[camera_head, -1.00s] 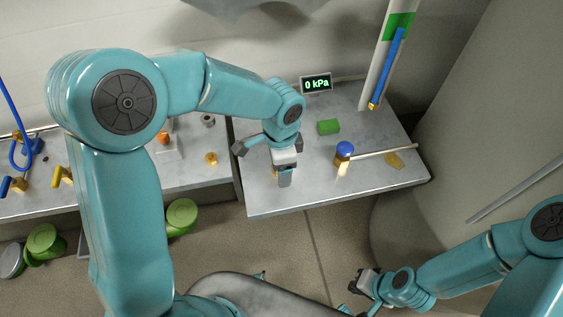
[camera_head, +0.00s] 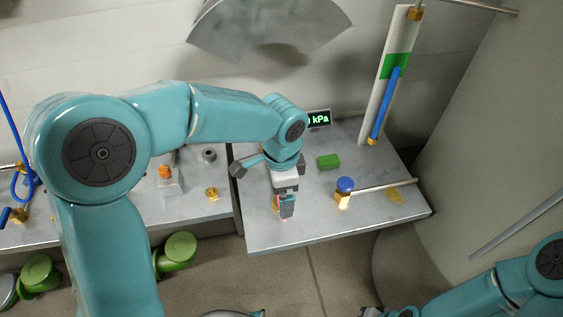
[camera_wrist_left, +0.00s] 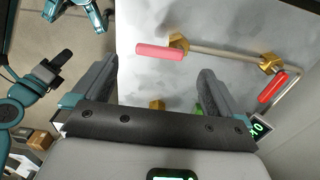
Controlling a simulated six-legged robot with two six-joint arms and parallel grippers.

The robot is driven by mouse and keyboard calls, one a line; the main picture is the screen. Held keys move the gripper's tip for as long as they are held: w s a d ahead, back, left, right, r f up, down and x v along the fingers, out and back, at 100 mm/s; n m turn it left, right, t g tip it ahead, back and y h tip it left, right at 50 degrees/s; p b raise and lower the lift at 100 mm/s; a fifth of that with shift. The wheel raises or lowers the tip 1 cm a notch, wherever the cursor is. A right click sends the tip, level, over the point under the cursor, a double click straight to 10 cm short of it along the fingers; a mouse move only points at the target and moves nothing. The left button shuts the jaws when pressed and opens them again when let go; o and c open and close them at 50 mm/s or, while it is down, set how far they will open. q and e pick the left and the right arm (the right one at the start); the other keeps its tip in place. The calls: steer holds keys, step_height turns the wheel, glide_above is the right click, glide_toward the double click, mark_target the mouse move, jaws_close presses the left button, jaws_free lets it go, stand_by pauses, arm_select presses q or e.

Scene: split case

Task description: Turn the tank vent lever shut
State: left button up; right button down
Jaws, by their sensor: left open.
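In the left wrist view, a red lever handle (camera_wrist_left: 160,52) sticks out from a brass valve (camera_wrist_left: 178,43) on a metal pipe over the grey bench. No label on it is readable. My left gripper (camera_wrist_left: 160,68) is open, its fingers on either side of the red handle, with no visible contact. In the head view, my left gripper (camera_head: 287,207) points down near the bench's front left part and hides most of that valve. My right gripper (camera_head: 371,312) is cut off at the bottom edge; its jaws are unclear.
A second red handle (camera_wrist_left: 272,88) hangs from a brass fitting on the same pipe. A blue-topped brass valve (camera_head: 344,199), a green block (camera_head: 328,162) and a partly covered kPa display (camera_head: 319,119) are on the bench (camera_head: 300,233). A blue lever (camera_head: 386,105) is on the upright panel.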

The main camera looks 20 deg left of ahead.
arm_select(q)
step_height(320, 180, up, 12)
steer(key=shift+f+p, duration=0.25)
steer(key=shift+p, duration=0.15)
steer(key=shift+s, duration=0.1)
